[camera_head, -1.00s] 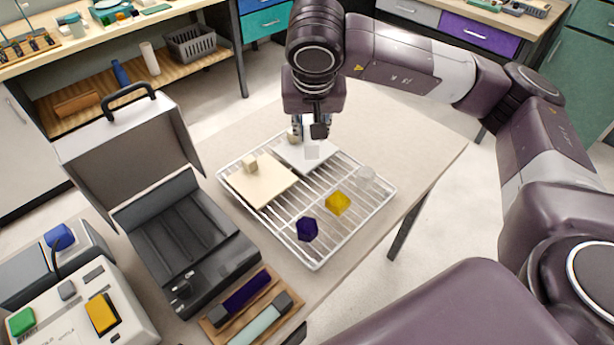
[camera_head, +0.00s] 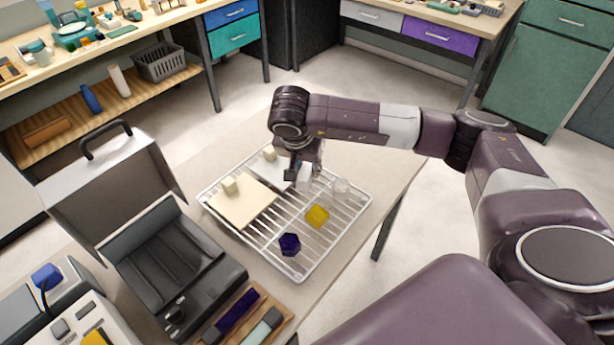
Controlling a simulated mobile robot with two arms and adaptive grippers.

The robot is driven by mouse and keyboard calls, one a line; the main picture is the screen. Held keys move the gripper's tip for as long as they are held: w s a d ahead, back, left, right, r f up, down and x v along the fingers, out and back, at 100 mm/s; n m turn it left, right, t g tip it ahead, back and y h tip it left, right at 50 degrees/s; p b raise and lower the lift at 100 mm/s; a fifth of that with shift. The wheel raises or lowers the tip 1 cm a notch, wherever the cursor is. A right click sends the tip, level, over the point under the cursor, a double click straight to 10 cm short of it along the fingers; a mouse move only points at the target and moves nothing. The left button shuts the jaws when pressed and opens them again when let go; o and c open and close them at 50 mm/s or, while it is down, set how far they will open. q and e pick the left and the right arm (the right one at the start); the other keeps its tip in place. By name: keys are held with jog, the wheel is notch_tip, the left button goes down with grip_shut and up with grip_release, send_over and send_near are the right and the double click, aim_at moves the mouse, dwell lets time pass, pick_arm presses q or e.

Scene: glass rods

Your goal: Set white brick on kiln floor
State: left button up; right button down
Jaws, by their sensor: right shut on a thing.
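My right gripper (camera_head: 301,172) points down over the rack and is shut on a small white brick (camera_head: 304,181), its lower part showing below the fingers. Part of the grip is hidden by the gripper itself. The brick is over the right edge of a white slab on the wire rack; I cannot tell whether it touches anything. The kiln looks to be the dark open case (camera_head: 172,262) at left, with its lid (camera_head: 108,183) raised. Its floor (camera_head: 160,250) is dark and ridged, with nothing seen on it. My left gripper is not in view.
The wire rack (camera_head: 327,240) bears a cream slab (camera_head: 240,203) with a small block (camera_head: 230,186), another pale block (camera_head: 269,153), a yellow piece (camera_head: 317,216), a dark purple piece (camera_head: 289,244) and a clear block (camera_head: 341,187). A wooden tray (camera_head: 268,332) lies by the case.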

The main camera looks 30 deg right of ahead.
jog(key=shift+f+p, duration=0.5)
jog(key=shift+f, duration=1.9)
jog(key=shift+f, duration=0.1)
jog(key=c, duration=1.7)
grip_release()
